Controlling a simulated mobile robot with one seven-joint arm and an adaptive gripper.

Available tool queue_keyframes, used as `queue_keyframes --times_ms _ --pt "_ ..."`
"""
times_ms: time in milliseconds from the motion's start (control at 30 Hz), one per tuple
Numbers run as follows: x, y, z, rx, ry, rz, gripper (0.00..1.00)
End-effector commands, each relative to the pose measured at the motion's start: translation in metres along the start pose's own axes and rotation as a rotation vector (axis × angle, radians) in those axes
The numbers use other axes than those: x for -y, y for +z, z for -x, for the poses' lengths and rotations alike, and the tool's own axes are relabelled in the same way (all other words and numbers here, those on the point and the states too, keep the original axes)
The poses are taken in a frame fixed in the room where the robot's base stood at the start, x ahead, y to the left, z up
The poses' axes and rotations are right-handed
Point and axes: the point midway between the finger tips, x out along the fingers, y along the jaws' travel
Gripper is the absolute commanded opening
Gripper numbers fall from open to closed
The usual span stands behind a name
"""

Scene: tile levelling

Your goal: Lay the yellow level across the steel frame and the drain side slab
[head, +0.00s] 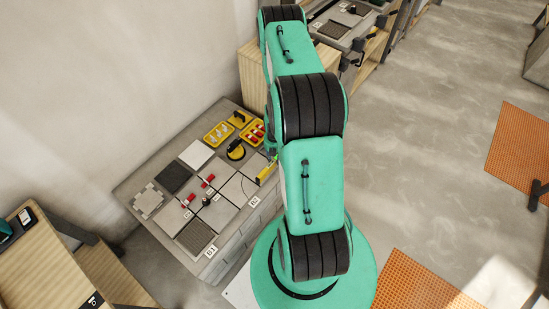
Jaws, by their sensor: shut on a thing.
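The yellow level (266,173) shows as a short yellow bar at the right edge of the tile bench, partly hidden by my arm. My gripper (272,158) is mostly hidden behind my arm; only a small part shows at the level, and it is shut on it. A dark ribbed drain grate (195,237) lies at the near corner of the bench; its steel frame is too small to make out clearly. Grey slabs lie beside it, including one slab (218,213) to its upper right, which seems to be the drain side slab. The level is away from the grate.
Red clips (208,181) and a small black knob (206,201) stand on the slab joints. White (196,154), dark (174,177) and mosaic (148,202) tiles lie along the left.

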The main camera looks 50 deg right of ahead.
Motion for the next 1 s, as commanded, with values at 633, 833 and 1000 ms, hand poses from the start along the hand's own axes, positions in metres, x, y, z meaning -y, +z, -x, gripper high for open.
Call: queue_keyframes --times_ms 633,833,1000 --pt "0.0 0.0 -0.023 0.0 0.0 0.0 0.0" --pt "0.0 0.0 -0.023 0.0 0.0 0.0 0.0" --pt "0.0 0.0 -0.023 0.0 0.0 0.0 0.0"
